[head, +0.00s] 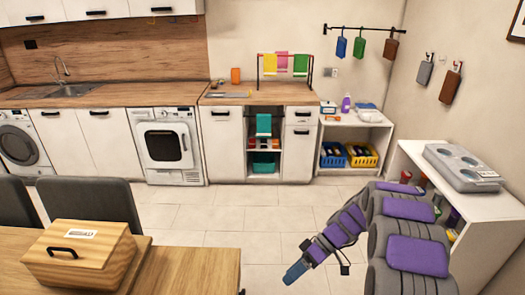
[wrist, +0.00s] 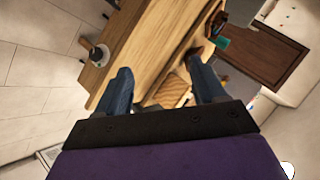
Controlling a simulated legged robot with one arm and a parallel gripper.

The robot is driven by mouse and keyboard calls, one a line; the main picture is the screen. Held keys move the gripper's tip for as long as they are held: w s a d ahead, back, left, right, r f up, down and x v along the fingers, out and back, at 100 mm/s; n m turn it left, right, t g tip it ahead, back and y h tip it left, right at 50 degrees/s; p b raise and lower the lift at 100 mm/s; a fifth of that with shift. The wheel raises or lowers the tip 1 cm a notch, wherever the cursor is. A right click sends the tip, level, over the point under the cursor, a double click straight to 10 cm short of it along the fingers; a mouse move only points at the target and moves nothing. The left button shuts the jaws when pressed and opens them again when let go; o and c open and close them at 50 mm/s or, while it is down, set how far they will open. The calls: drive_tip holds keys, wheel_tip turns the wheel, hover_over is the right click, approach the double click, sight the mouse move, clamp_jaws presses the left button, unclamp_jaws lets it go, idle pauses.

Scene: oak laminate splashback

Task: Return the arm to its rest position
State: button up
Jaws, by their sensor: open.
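My arm, with grey and purple links, reaches in from the right of the head view and points left and down over the tiled floor. My gripper (head: 297,270) is at its end, to the right of the wooden table. In the wrist view the two blue-grey fingers of my gripper (wrist: 163,85) stand well apart. Nothing is held between them. Beyond the fingers the wrist view shows a wooden table, and the fingers look apart from it.
A wooden table (head: 190,272) with a lidded wooden box (head: 82,255) and dark chairs (head: 92,202) stands at front left. A white shelf unit (head: 490,215) with a grey appliance (head: 462,167) is close to my arm on the right. The tiled floor (head: 230,220) between is clear.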

drive_tip(key=s+r+m+h, duration=0.6)
drive_tip(key=s+r, duration=0.6)
drive_tip(key=s, duration=0.4)
drive_tip(key=s+d+r+m+t+h, duration=0.1)
drive_tip(key=s+d+m+h, duration=0.1)
drive_tip(key=s, duration=0.5)
drive_tip(key=s+d+r+m+t+h, duration=0.1)
drive_tip(key=s+d+m+t, duration=0.1)
drive_tip(key=s, duration=0.6)
drive_tip(key=shift+d+r+m+h, duration=0.2)
drive_tip(key=shift+d+m+h, duration=0.2)
drive_tip(key=shift+d+m, duration=0.3)
